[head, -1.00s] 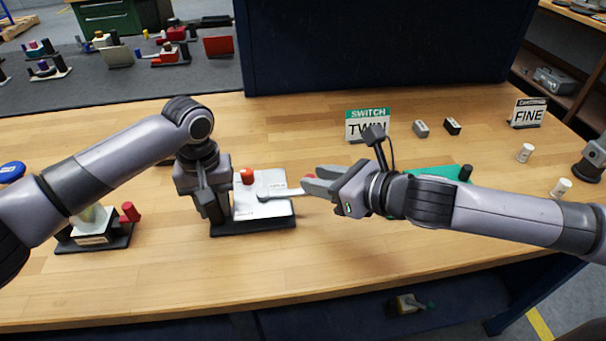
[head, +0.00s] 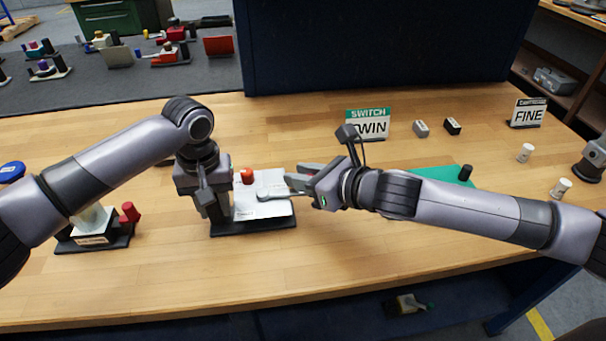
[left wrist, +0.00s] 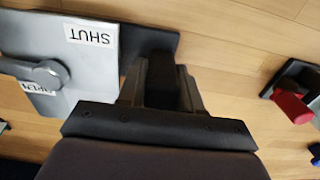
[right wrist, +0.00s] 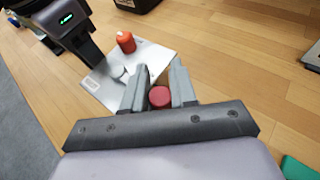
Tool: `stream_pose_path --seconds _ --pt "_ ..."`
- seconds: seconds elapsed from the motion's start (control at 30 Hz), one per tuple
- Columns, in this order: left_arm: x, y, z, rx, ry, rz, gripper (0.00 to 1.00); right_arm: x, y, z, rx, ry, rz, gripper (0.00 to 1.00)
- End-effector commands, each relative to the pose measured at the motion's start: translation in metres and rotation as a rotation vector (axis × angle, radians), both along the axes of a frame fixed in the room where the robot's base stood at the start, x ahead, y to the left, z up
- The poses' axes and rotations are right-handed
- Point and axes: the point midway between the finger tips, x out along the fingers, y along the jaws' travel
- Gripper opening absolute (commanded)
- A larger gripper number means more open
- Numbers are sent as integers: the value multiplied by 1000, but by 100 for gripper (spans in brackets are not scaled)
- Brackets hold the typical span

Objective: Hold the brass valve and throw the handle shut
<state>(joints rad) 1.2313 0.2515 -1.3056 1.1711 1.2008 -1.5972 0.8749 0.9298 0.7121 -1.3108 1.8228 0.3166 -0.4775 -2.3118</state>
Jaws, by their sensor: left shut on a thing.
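The valve unit shows as a pale silver plate (head: 275,208) on a black base (head: 255,228); no brass colour is clear. Its grey lever handle (left wrist: 46,74) runs from a round hub toward the right in the head view. The left wrist view shows a "SHUT" label (left wrist: 90,35) and a partly covered "OPEN" label (left wrist: 38,89). My left gripper (head: 212,208) is shut on a black block (left wrist: 160,82) at the base's left end. My right gripper (head: 290,180) is open, its fingers either side of the handle's red knob (right wrist: 160,97).
An orange-red cap (head: 247,176) stands at the plate's back edge. Another unit with a red knob (head: 129,212) is to the left. The front of the table is clear.

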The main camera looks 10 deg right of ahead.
Motion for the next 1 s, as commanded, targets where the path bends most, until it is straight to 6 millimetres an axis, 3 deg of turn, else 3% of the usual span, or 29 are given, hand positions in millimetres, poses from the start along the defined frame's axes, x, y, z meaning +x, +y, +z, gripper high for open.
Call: stream_pose_path --seconds 0.37,1.0 --pt "-3 0 -5 4 11 0 0 -9 3 -3 -5 8 -74 0" --pt "-3 0 -5 3 11 0 0 -48 16 -2 7 7 -611 0"
